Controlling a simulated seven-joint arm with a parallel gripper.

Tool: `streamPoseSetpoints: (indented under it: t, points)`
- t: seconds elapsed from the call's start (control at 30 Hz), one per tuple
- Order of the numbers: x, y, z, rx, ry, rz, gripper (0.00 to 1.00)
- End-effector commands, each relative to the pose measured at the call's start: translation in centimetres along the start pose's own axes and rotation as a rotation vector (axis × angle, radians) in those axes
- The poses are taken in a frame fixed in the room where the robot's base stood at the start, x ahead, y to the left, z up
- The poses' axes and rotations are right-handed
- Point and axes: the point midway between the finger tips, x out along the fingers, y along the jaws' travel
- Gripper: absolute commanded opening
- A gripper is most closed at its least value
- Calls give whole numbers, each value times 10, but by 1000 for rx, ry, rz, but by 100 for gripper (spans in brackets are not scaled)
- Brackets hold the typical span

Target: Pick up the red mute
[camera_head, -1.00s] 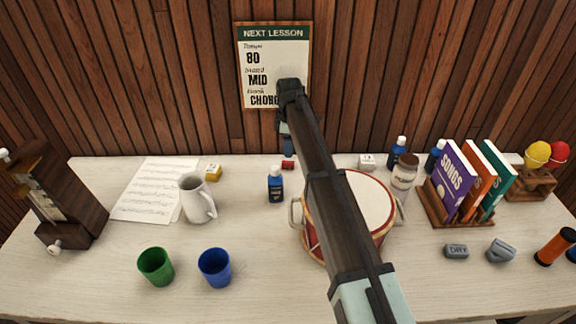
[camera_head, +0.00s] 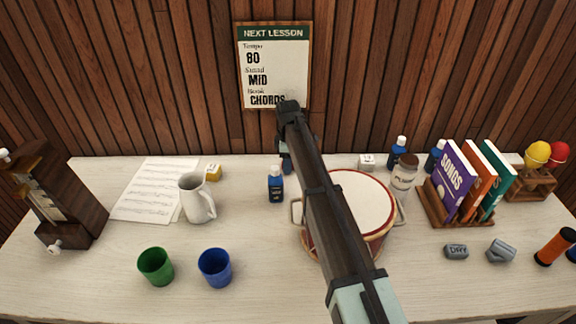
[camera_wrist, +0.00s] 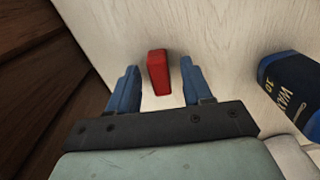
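The red mute (camera_wrist: 158,76) is a small red block on the pale tabletop, seen in the wrist view between my fingers. My gripper (camera_wrist: 159,67) is open, with one blue finger on each side of the mute. A strip of table shows between the mute and each finger, so neither visibly touches it. In the head view my gripper (camera_head: 287,164) is low at the back of the table, and it hides the mute there.
A blue bottle (camera_head: 275,186) stands close left of my gripper in the head view. A drum (camera_head: 365,200) sits under my arm. A white box (camera_head: 366,162) is to the right.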

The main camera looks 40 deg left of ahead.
Motion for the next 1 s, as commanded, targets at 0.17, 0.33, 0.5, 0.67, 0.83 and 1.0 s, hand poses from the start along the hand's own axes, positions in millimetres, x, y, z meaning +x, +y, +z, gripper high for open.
streamPoseSetpoints:
  t: [0.17, 0.33, 0.5, 0.67, 0.83, 1.0]
  points:
    - [0, 0, 0, 0, 0, 0, 32]
    - [0, 0, 0, 0, 0, 0, 16]
    - [0, 0, 0, 0, 0, 0, 0]
    - [0, 0, 0, 0, 0, -1, 0]
    - [0, 0, 0, 0, 0, -1, 0]
    - [-12, 0, 0, 0, 0, 1, 0]
